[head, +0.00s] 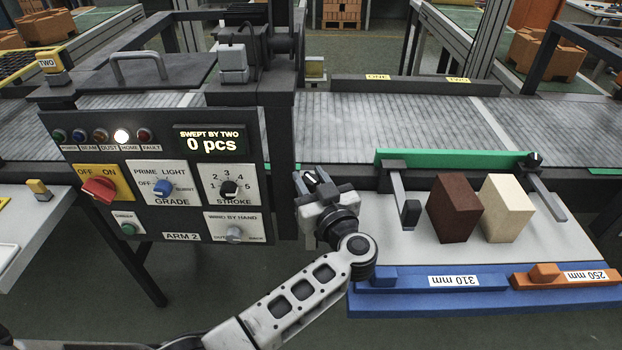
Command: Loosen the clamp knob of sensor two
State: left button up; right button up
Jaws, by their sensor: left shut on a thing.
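My left gripper (310,185) is at the near edge of the conveyor, just right of the control panel. It is shut on a small dark knob with a white mark (311,177), mostly hidden by the fingers. I cannot read a sensor number there. A yellow tag reading TWO (458,80) is on the dark rail behind the belt, right of a tag reading ONE (378,77). Another black knob (534,158) sits at the right end of the green bar (450,158). My right gripper is not in view.
The control panel (168,222) stands close left of my gripper; its display (210,141) reads "SWEPT BY TWO 0 pcs". A dark brown brick (454,209) and a cream brick (507,209) stand on the pale table (400,243). Blue (410,302) and orange (585,281) gauge bars lie along its front.

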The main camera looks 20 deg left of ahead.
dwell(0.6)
pick_arm(q)
jog(key=o, duration=1)
jog(key=shift+c, duration=0.2)
